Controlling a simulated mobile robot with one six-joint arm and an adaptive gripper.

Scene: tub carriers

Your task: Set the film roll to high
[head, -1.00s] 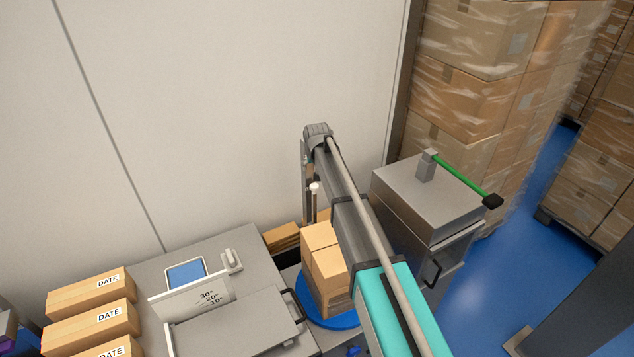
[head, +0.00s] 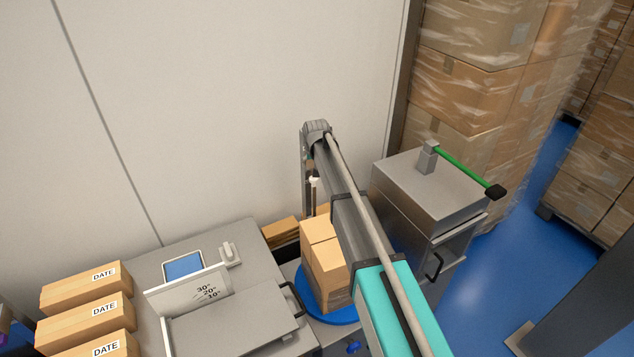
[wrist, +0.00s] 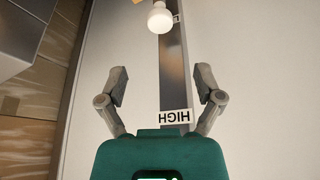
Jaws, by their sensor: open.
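A white label (wrist: 174,116) reading HIGH, upside down here, sits lower on the mast. A second small label (wrist: 178,18) is beside the knob. My gripper (wrist: 158,82) is open and empty, its fingers on either side of the mast in the picture, the knob beyond the fingertips. In the head view, a white-topped piece (head: 313,181) shows beside my arm, which hides much of the mast.
Stacked cartons (head: 325,262) stand on a blue turntable (head: 335,312) below my arm. A grey cabinet (head: 430,190) with a green-handled lever (head: 465,172) stands to the right. At left are a grey bench (head: 240,270) and DATE boxes (head: 85,287). Wrapped pallets are behind.

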